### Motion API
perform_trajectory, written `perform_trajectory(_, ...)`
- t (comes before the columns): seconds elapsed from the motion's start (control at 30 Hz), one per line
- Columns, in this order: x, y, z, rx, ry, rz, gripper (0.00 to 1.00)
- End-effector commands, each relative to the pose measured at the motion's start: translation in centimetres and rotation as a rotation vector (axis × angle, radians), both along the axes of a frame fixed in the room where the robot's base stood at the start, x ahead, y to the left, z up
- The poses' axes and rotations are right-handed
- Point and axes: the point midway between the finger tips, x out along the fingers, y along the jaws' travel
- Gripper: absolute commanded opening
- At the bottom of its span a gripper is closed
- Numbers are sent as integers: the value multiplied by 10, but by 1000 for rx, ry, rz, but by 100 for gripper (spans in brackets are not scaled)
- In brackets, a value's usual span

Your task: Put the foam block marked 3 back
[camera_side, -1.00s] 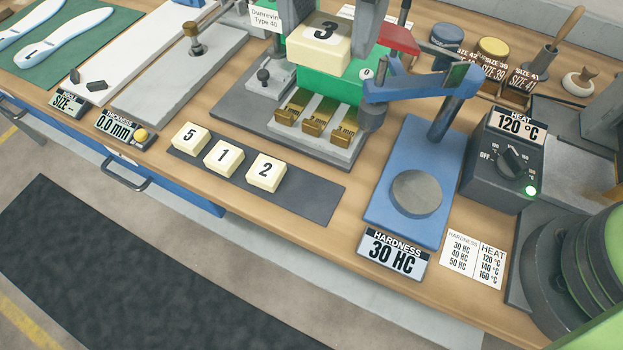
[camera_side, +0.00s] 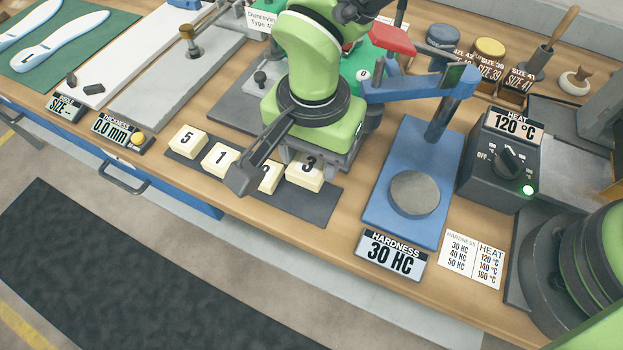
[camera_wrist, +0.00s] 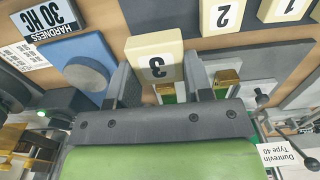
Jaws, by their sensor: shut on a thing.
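The foam block marked 3 (camera_side: 306,172) is cream with a black number. My gripper (camera_wrist: 157,78) is shut on it, with one dark finger on each side of the block in the wrist view (camera_wrist: 153,52). In the side view the block is at the right end of the row of blocks, over the dark grey mat (camera_side: 318,208). I cannot tell whether it touches the mat. Blocks 5 (camera_side: 187,139), 1 (camera_side: 220,158) and 2 (camera_side: 270,178) stand on the mat to its left. My wrist partly hides block 2.
The blue hardness tester (camera_side: 385,215) stands to the right of the mat. The heat control box (camera_side: 503,160) is farther right. The green machine (camera_side: 356,77) is behind my arm. The mat's right end is bare.

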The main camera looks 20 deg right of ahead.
Motion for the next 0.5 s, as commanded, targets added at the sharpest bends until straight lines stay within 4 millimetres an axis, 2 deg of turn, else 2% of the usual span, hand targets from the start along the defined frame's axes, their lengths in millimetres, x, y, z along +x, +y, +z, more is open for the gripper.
perform_trajectory(0.03, 0, 0, -9, -3, 3, 0, 21)
perform_trajectory(0.17, 0, 0, -21, -1, 1, -1, 21)
perform_trajectory(0.4, 0, 0, -56, -1, 1, 0, 21)
perform_trajectory(0.5, 0, 0, -62, 0, 0, 0, 21)
